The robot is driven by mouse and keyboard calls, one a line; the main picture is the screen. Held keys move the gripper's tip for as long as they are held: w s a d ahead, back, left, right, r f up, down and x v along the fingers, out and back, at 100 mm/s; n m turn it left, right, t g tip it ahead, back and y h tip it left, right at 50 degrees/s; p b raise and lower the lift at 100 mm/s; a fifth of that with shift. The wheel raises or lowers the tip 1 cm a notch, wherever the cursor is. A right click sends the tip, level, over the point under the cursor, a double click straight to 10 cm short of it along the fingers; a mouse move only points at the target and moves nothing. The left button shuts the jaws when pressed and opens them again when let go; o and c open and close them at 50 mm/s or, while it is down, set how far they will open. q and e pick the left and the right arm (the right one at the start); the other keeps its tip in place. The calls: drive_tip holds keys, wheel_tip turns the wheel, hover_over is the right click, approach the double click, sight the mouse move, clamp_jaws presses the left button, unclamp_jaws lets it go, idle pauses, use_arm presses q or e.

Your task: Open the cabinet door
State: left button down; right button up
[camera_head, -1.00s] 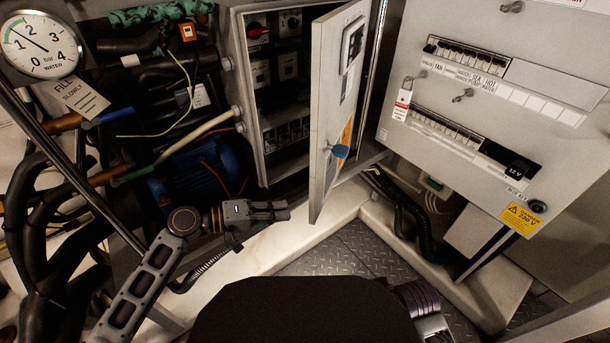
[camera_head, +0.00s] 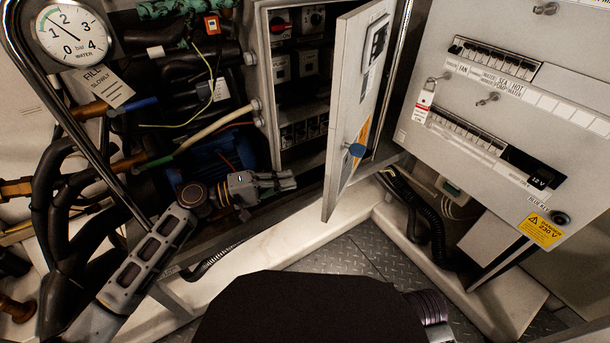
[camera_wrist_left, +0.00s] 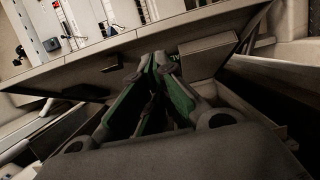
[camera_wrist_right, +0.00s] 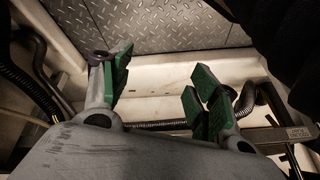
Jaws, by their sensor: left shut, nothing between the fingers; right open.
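The cabinet (camera_head: 262,85) stands at upper centre in the head view. Its grey door (camera_head: 346,115) stands part open, swung out toward me, with dark switchgear showing inside.
A large grey breaker panel (camera_head: 575,120) stands to the right of the door. Pipes, hoses and a pressure gauge (camera_head: 72,35) crowd the left. A blue motor (camera_head: 205,160) sits behind my left arm. Chequered metal floor (camera_head: 350,258) lies below, edged by pale ledges (camera_head: 250,262).

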use_arm(q)
drive_tip(key=b+x, duration=0.1)
drive_tip(key=x, duration=0.9)
use_arm(e)
drive_tip(key=f, duration=0.2)
drive_tip(key=shift+a+f+y, duration=0.3)
drive_tip(key=shift+a+f, duration=0.05)
drive_tip(key=shift+f, duration=0.05)
drive_tip(key=shift+w+r, duration=0.1)
drive_tip(key=shift+w, duration=0.1)
use_arm(q)
drive_tip(key=shift+d, duration=0.1)
use_arm(e)
drive_tip(key=shift+r, duration=0.15)
